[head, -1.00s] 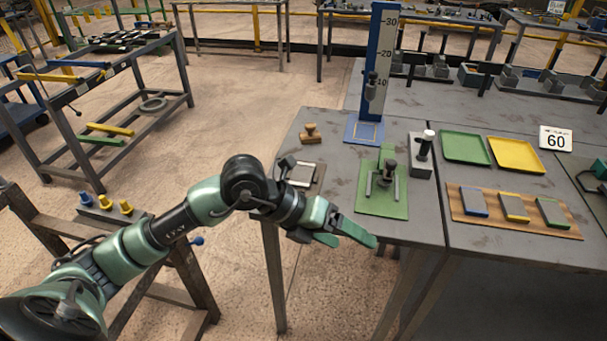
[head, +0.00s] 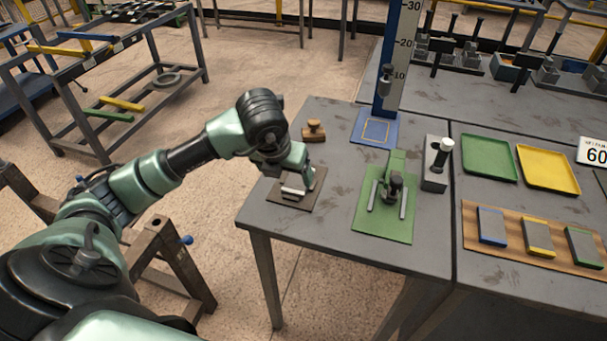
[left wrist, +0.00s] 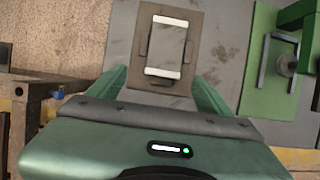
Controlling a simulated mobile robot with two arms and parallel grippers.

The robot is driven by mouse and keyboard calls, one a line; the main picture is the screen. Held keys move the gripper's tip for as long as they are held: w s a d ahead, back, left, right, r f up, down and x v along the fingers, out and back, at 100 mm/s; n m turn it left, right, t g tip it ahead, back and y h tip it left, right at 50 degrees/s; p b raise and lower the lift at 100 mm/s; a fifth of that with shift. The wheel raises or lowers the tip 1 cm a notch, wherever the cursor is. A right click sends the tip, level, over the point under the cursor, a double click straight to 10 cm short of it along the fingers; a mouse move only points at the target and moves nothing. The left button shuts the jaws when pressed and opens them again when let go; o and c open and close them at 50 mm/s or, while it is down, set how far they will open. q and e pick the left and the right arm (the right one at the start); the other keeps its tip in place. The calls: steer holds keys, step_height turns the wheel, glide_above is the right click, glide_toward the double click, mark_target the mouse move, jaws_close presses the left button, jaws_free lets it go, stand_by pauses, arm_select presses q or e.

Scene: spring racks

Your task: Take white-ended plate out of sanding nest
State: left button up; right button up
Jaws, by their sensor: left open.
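The white-ended plate (left wrist: 167,45) lies in the sanding nest (left wrist: 170,7), a brown board with low dark stops around the plate, in the left wrist view. The plate is grey with a white band at each end. In the head view, the plate (head: 293,191) shows only partly at the table's left corner, with the nest board (head: 313,199) around it. My left gripper (left wrist: 161,82) is open and empty. Its fingers point toward the plate, one to each side and short of its near end. In the head view my left gripper (head: 290,178) hides part of the plate. My right gripper is not in view.
A green fixture (head: 384,225) stands right of the nest. A wooden-handled block (head: 314,131) sits behind it. A blue-based height gauge (head: 376,128), green tray (head: 488,158), yellow tray (head: 548,171) and wooden board with three plates (head: 482,247) are farther off. The table's front left is clear.

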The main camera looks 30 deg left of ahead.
mark_target(295, 187)
arm_select(q)
steer(key=shift+w+f, duration=0.1)
steer(key=shift+f, duration=0.7)
steer(key=x, duration=0.1)
steer(key=p+x, duration=0.1)
steer(key=x, duration=0.2)
steer(key=shift+w+d+p, duration=0.25)
steer(key=shift+p, duration=0.05)
steer(key=shift+w+f, duration=0.1)
steer(key=shift+f, duration=0.2)
steer(key=shift+a, duration=0.1)
steer(key=shift+c, duration=0.3)
steer(key=c, duration=1.5)
steer(key=shift+w+r, duration=0.1)
steer(key=shift+r, duration=0.05)
steer(key=shift+c, duration=0.3)
